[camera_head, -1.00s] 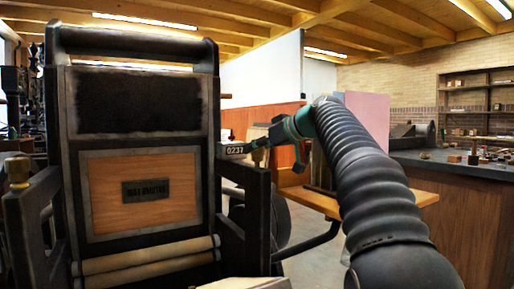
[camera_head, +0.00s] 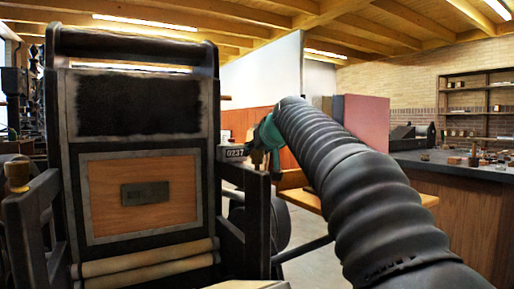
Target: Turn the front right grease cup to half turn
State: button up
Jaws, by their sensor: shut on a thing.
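The front right grease cup (camera_head: 257,158) is a small brass-coloured piece at the top of the press's right side post, mostly hidden by my gripper. My gripper (camera_head: 262,153) reaches in from the right at the post's top and is shut on the cup. Its fingers are small and dark here, and the green wrist part sits just above and right of them. The cup's turn angle cannot be read. The press (camera_head: 140,250) stands at the left, with a black upper panel and a framed wooden panel.
Another brass grease cup (camera_head: 18,175) tops the left post. A dark-topped workbench (camera_head: 455,166) with small items stands at the right. My ribbed arm hides much of the middle right.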

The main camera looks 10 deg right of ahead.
jog(key=m+h+p, duration=0.1)
jog(key=m+h, duration=0.2)
jog(key=shift+a, duration=0.15)
jog(key=shift+f+m+g+h+b, duration=0.1)
jog(key=shift+m+g+h+b, duration=0.45)
jog(key=shift+m+h, duration=1.35)
jog(key=shift+h, duration=0.5)
jog(key=o, duration=1.2)
jog(key=shift+c, duration=0.2)
jog(key=v, duration=1.2)
